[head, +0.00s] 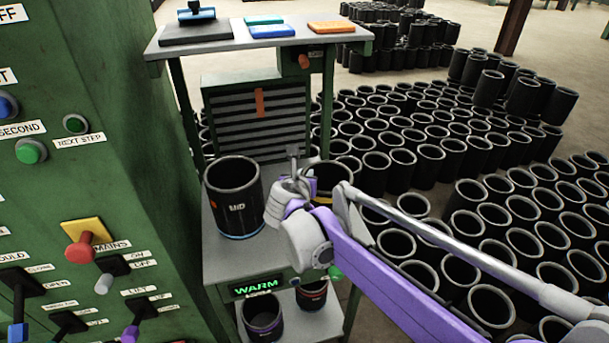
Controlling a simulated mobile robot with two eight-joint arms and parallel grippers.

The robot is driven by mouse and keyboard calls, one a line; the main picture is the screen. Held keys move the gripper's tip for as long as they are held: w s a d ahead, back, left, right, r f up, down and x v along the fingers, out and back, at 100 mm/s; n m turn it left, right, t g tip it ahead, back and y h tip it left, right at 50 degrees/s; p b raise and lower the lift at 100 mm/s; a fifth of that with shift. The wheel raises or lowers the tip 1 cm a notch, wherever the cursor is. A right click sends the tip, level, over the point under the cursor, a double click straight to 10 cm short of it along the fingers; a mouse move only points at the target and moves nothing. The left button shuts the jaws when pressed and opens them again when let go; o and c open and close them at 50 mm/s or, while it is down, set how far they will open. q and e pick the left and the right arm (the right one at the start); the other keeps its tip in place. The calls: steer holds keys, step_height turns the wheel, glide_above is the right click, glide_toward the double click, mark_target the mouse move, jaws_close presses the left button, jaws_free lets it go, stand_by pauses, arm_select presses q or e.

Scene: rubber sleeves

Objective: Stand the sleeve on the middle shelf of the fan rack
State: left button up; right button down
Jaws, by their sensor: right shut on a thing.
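The fan rack (265,258) is a green frame with grey shelves. My right gripper (293,172) reaches in from the right over its middle shelf and is shut. A black rubber sleeve (333,174) with a pale rim and a yellow band is at the gripper, upright, partly hidden behind my wrist. I cannot tell whether its base touches the shelf. To its left, a larger black sleeve marked MID (234,193) with a blue base ring stands upright on the same shelf. My left gripper is out of view.
Smaller sleeves (262,318) stand on the lower shelf, under a WARM sign (257,288). The top shelf (228,46) holds a dark pad and coloured blocks. A slatted fan panel (257,118) backs the rack. A green control cabinet (130,140) stands left. Many sleeves (390,137) crowd the floor right.

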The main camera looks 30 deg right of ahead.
steer(key=c, duration=0.8)
jaws_free()
steer(key=shift+r, duration=0.15)
steer(key=p+v, duration=0.1)
steer(key=v, duration=1.1)
steer(key=s+a+f+m+g+y, duration=0.2)
steer(key=s+a+f+m+y, duration=0.1)
steer(key=s+f+m, duration=0.7)
steer(key=s+a+f+m+g+y, duration=0.3)
steer(key=s+f+m+y, duration=0.2)
steer(key=s+f+m, duration=0.6)
steer(key=m, duration=0.7)
steer(key=shift+s+a+m, duration=0.3)
steer(key=shift+s+a, duration=0.1)
